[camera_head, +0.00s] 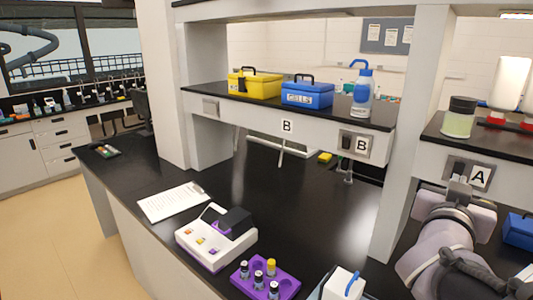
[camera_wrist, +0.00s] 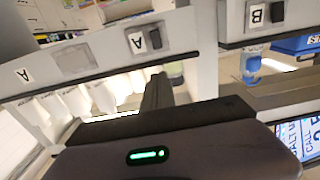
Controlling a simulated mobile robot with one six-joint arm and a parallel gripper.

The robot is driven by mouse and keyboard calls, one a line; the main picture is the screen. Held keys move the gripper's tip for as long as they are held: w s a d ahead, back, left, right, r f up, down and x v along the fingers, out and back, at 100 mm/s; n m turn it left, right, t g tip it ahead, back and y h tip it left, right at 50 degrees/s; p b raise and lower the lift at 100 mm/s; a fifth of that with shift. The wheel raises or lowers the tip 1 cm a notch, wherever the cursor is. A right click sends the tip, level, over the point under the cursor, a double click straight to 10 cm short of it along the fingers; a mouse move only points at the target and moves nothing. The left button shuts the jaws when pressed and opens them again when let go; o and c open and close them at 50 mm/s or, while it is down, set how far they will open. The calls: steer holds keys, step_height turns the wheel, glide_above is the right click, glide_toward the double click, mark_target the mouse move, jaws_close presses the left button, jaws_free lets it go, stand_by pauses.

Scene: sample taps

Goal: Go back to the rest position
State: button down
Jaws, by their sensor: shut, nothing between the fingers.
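My gripper (camera_head: 459,190) is at the right of the head view, raised in front of the shelf edge near the panel marked A (camera_head: 479,178). Its fingers are shut with nothing between them. In the wrist view the closed fingers (camera_wrist: 157,92) point away from the dark gripper body, which has a green light. The panel marked A also shows in the wrist view (camera_wrist: 138,41), beyond the fingers and tilted. I cannot tell whether the fingertips touch anything, but a gap seems to separate them from the panel.
A panel marked B (camera_head: 360,144) is left of my gripper. Below are a purple rack (camera_head: 287,288) with several vials, a white-and-purple device (camera_head: 205,245) and a paper sheet (camera_head: 172,203). A yellow case (camera_head: 255,85), blue case (camera_head: 307,95) and bottle (camera_head: 362,97) stand on the shelf. The mid-bench is clear.

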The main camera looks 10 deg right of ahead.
steer(key=w+a+f+n+y+b, duration=0.1)
steer(key=a+f+y, duration=0.3)
steer(key=a, duration=0.3)
steer(key=w+a+f+n+y+b, duration=0.1)
steer(key=a+f+n+y+b, duration=0.1)
steer(key=a+f+y, duration=0.35)
steer(key=a+f+n+y+b, duration=0.1)
steer(key=a+f+y, duration=0.15)
steer(key=a, duration=0.65)
steer(key=s+a+f+n+g+y+b, duration=0.1)
steer(key=s+a+f+g+y, duration=0.3)
steer(key=s+a+f, duration=0.7)
steer(key=s+a+g+b, duration=0.1)
steer(key=s, duration=0.2)
steer(key=shift+a+n+g, duration=0.25)
steer(key=shift+n+g, duration=0.05)
steer(key=shift+n, duration=0.1)
steer(key=shift+f, duration=0.1)
